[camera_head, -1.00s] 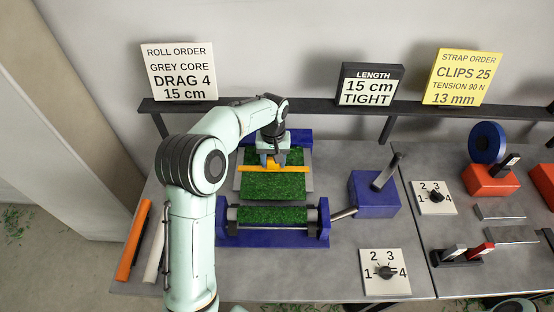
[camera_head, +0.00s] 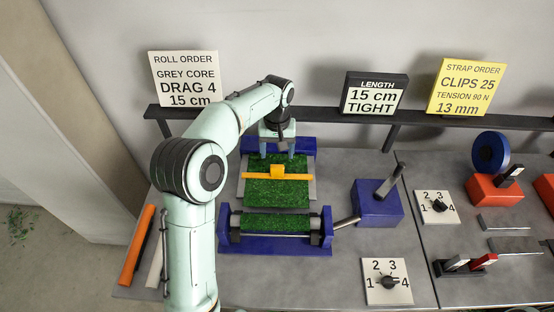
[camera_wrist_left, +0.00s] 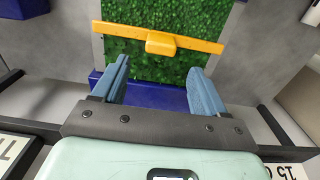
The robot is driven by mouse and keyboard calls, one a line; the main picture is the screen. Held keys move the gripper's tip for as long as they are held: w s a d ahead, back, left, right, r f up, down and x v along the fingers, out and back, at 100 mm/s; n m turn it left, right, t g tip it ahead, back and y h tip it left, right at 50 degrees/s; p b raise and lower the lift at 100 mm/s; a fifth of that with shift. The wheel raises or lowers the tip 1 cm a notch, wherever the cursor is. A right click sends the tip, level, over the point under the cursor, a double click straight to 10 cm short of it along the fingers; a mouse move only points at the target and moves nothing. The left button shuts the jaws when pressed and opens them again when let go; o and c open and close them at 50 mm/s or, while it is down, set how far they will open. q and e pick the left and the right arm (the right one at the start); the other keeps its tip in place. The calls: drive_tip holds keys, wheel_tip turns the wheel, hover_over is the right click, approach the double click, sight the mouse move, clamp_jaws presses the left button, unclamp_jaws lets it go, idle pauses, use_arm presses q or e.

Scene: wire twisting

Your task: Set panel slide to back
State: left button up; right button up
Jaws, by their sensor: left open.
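The panel slide, taken to be the orange bar with a raised middle block (camera_head: 277,172), lies across the green turf panel (camera_head: 275,194). It also shows in the left wrist view, where its block (camera_wrist_left: 160,42) lies beyond my fingertips. My left gripper (camera_head: 277,155) is open and empty, behind the bar on the wall side in the head view. In the left wrist view, its two blue fingers (camera_wrist_left: 160,75) stand wide apart over the turf, clear of the bar. My right gripper is not in view.
A blue roller frame (camera_head: 275,247) stands in front of the panel, with a blue crank box (camera_head: 377,204) to its right. A numbered dial (camera_head: 387,282) is at front right. A dark rail (camera_head: 330,115) with sign cards runs behind. An orange roll (camera_head: 137,245) lies at left.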

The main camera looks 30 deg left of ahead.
use_arm(q)
wheel_tip(320, 180, up, 5)
drive_tip(key=shift+f+p, duration=0.2)
drive_tip(key=shift+p, duration=0.1)
idle(0.4)
